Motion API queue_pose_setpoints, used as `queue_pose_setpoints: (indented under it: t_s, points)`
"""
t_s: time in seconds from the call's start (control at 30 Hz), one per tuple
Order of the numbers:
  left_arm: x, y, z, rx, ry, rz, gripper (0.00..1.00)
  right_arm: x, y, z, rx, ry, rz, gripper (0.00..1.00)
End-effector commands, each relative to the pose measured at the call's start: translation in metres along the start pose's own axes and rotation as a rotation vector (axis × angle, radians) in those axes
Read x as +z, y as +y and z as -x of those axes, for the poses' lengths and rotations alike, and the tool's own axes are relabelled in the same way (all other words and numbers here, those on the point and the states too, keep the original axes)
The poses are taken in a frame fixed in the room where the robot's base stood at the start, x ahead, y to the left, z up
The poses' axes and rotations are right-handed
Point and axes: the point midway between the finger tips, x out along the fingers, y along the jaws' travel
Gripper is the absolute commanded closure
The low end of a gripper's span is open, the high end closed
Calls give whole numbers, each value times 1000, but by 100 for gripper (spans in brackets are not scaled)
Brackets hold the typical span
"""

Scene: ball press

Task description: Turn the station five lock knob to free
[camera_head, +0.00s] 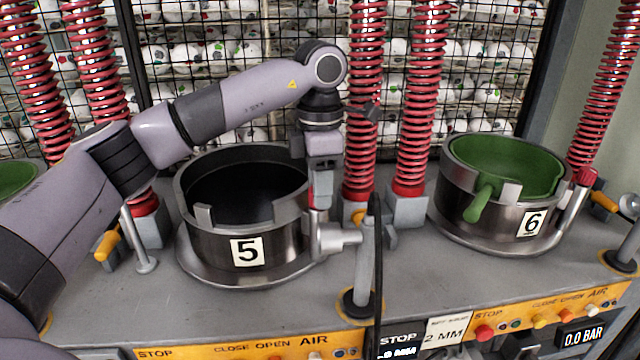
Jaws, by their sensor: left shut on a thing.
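Station five (247,251) is a round metal pot with a dark inside and a "5" label, left of the middle. Its lock knob (319,197) is at the pot's right side, with only a little red showing. My left gripper (321,190) points down from above and is shut on this knob. The fingers hide most of it, so I cannot tell which way the knob is turned. My right gripper is not in view.
Station six (482,222) stands to the right with a green inner bowl (505,165) and its own red knob (588,177). Red coil springs (415,110) rise behind. A grey post (363,265) stands in front. Orange control panels (250,350) line the front edge.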

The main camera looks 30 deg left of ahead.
Motion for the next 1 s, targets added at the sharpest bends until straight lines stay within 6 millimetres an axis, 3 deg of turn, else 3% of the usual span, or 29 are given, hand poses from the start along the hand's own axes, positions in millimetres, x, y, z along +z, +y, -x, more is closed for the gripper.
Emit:
queue_pose_setpoints:
  t_s: [0.57, 0.6, 1.0]
  points:
    - [0, 1, 2, 3, -1, 31, 95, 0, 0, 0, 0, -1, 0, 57]
    - [0, 1, 2, 3, -1, 31, 54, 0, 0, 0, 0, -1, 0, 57]
    - [0, 1, 9, 3, -2, 29, 54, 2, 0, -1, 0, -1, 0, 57]
